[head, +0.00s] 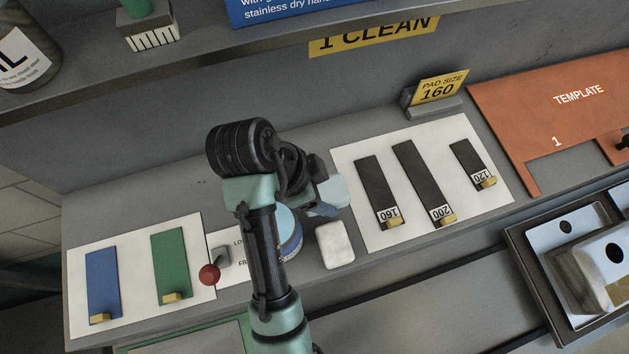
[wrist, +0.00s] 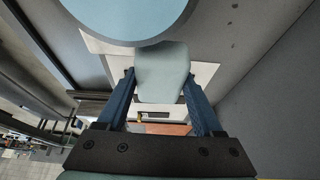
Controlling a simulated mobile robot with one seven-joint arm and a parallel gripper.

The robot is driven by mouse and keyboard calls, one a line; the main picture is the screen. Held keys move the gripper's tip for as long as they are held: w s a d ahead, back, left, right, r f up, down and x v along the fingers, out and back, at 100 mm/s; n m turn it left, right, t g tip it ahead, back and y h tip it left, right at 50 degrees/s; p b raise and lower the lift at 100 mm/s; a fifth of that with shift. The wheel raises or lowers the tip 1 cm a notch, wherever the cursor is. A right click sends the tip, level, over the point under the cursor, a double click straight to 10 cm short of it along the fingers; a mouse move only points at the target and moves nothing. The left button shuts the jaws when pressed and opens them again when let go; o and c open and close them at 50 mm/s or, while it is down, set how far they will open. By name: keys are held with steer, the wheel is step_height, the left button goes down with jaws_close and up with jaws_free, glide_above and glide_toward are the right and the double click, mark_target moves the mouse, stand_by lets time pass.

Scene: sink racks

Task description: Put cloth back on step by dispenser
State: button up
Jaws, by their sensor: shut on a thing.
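The cloth (head: 335,247) is a pale, folded pad with rounded corners, just right of the round dispenser in the head view. In the wrist view the cloth (wrist: 162,80) lies between my two blue fingers. My gripper (head: 328,218) is shut on it from above; its fingertips are partly hidden in the head view. The dispenser (head: 290,236) has a blue round body and is partly covered by my arm; its blue disc (wrist: 130,14) fills the top of the wrist view. The cloth is at or just above the grey step (head: 240,330); I cannot tell if it touches.
A white mat (head: 350,170) with several dark pads is to the right. Another mat (head: 130,275) with a blue and a green pad is left, beside a red-knobbed lever (head: 209,274). An orange template (head: 560,110) and a metal tray (head: 570,230) are far right.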

steer(key=w, duration=0.1)
steer(key=w+f+b, duration=0.1)
steer(key=w+a+f, duration=0.1)
steer(key=w, duration=0.1)
steer(key=shift+a, duration=0.1)
step_height(320, 180, down, 4)
steer(key=shift+f+p, duration=0.2)
steer(key=shift+p, duration=0.35)
steer(key=shift+w+f, duration=0.2)
steer(key=shift+f, duration=0.15)
steer(key=o, duration=1.2)
steer(key=shift+f, duration=0.1)
